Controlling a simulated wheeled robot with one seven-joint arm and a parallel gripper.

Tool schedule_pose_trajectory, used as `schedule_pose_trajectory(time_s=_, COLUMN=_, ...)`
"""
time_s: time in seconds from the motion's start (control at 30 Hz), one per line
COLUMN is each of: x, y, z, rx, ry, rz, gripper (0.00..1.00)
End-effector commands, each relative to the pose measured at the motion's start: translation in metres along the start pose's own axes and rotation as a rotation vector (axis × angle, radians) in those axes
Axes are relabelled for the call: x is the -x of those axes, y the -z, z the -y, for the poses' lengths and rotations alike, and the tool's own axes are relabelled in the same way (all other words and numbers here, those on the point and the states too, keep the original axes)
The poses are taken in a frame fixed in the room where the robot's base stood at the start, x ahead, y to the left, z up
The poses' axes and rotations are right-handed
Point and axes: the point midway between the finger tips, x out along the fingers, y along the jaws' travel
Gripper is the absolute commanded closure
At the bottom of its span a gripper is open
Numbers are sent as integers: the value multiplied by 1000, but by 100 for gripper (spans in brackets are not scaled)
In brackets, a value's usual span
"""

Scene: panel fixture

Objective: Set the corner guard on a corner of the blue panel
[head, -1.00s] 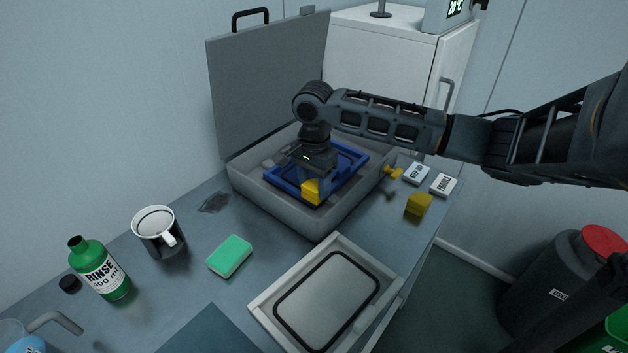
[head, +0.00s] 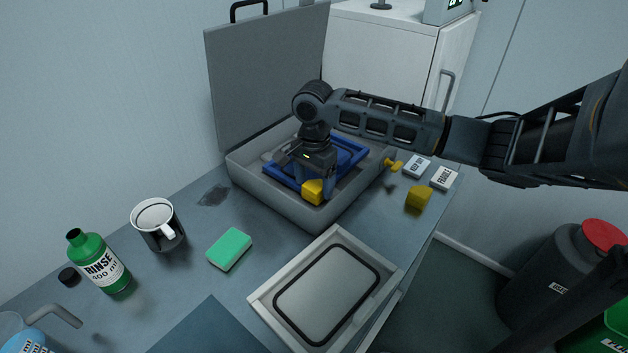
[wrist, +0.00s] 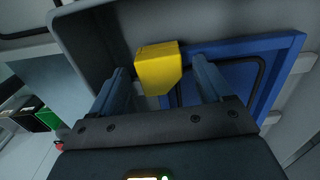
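The blue panel (head: 347,152) lies in the open grey case and also shows in the wrist view (wrist: 275,55). A yellow corner guard (head: 313,191) is at the panel's near corner; in the wrist view (wrist: 158,68) it overlaps that corner. I cannot tell whether it is fully seated, as the corner behind it is hidden. My gripper (head: 314,186) is above the near end of the panel, pointing down. In the wrist view its two fingers (wrist: 160,85) stand apart, one on each side of the guard, with a visible gap; it looks open.
The grey case (head: 290,208) has walls around the panel and a raised lid (head: 265,90) behind. Another yellow block (head: 418,197) and small white boxes (head: 444,178) lie to its right. A tray (head: 264,303), green sponge (head: 229,250) and mug (head: 158,224) stand nearer.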

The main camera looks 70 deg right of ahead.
Motion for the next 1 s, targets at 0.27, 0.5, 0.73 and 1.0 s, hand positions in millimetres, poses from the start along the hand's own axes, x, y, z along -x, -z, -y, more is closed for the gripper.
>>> schedule_pose_trajectory(time_s=0.27, x=1, y=0, z=0, rx=0, ry=0, rz=0, gripper=18)
schedule_pose_trajectory(time_s=0.5, x=27, y=0, z=1, rx=0, ry=3, rz=0, gripper=18)
schedule_pose_trajectory(time_s=0.73, x=63, y=0, z=1, rx=0, ry=2, rz=0, gripper=18)
schedule_pose_trajectory(time_s=1.0, x=78, y=0, z=0, rx=1, ry=0, rz=0, gripper=18)
